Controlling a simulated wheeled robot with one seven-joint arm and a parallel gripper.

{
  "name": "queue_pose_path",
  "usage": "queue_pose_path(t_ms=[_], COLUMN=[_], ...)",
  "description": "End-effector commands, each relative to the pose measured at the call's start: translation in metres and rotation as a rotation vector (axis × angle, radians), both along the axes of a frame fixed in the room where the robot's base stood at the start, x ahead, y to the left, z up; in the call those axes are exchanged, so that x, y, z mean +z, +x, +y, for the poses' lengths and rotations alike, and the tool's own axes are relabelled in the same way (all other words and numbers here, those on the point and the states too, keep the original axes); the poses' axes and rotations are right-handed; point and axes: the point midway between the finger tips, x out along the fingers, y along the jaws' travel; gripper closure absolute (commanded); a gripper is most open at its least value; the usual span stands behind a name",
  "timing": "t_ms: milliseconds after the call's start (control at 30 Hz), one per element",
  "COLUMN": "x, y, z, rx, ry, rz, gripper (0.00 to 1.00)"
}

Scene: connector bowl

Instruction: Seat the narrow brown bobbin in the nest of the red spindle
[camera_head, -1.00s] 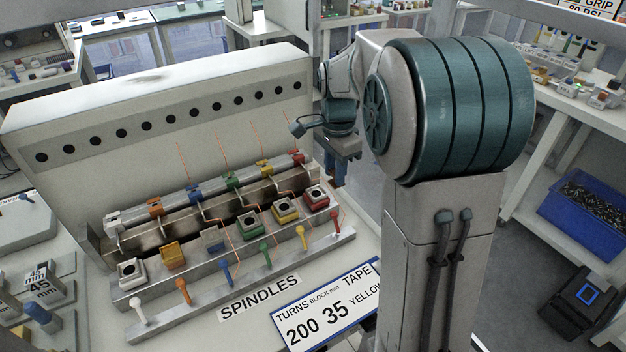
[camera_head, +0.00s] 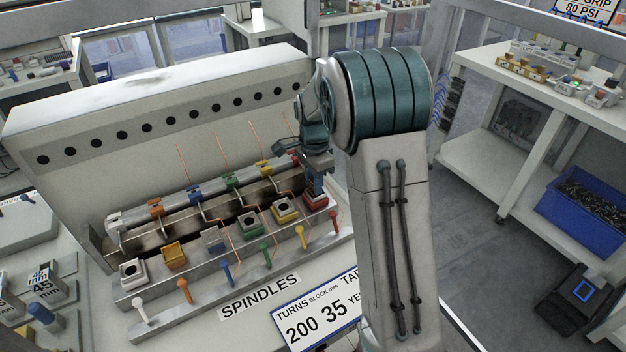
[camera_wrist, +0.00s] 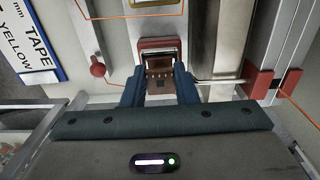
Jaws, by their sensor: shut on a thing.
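My gripper (camera_wrist: 160,76) is shut on the narrow brown bobbin (camera_wrist: 159,71), which shows between the two blue-grey fingers in the wrist view. The red nest (camera_wrist: 158,43) of the red spindle lies right at the fingertips, its rim partly hidden by the bobbin and fingers. I cannot tell whether the bobbin is inside the nest or just above it. In the head view my gripper (camera_head: 315,180) is over the red nest (camera_head: 316,202) at the right end of the row, and the bobbin is hidden there. The red lever (camera_wrist: 97,70) stands beside the nest.
The yellow nest (camera_head: 285,211) and green nest (camera_head: 250,225) sit to the left in the same row. Red wire guides (camera_wrist: 262,82) and a thin orange wire run close by. A tall grey panel (camera_head: 150,110) with holes stands behind. The sign (camera_head: 320,315) lies in front.

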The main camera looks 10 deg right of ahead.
Motion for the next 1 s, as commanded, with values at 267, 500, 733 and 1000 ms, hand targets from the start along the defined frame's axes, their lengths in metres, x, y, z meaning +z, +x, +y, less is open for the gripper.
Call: queue_pose_path(t_ms=[267,500,733,1000], x=[-0.003,-0.003,0.006,0.06], y=[0.0,0.0,0.0,0.001], z=[0.0,0.0,0.0,0.0], rx=[0.0,0.0,0.0,0.001], ry=[0.0,0.0,0.0,-0.001], rz=[0.0,0.0,-0.002,-0.004], gripper=[0.68,0.52,0.52,0.52])
